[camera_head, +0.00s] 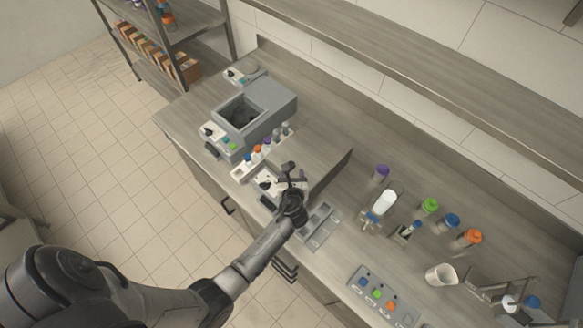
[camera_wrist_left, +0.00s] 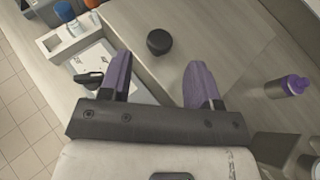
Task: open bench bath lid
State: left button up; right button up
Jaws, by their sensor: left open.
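A black round knob (camera_wrist_left: 159,42) stands on a broad, flat, grey-brown top (camera_wrist_left: 215,25), which looks like the bench bath lid. The top lies flat, with no visible gap under it. In the head view my left gripper (camera_head: 292,180) is over the near side of this box and hides part of it. In the left wrist view my left gripper (camera_wrist_left: 161,90) is open and empty, with purple pads. The knob is beyond the fingertips, roughly between them in the picture and not gripped. Its exact distance is hard to tell. My right gripper is not in view.
A grey machine with an open dark basin (camera_head: 240,114) stands to the left. A white rack (camera_head: 246,168) of small bottles is beside it. A purple-capped bottle (camera_head: 380,173), other bottles, a beaker (camera_head: 440,275) and a button panel (camera_head: 382,297) stand to the right.

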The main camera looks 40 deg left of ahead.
aim_at(291, 166)
pick_arm(q)
jog(key=shift+x, duration=2.25)
jog(key=shift+c, duration=0.5)
grip_shut()
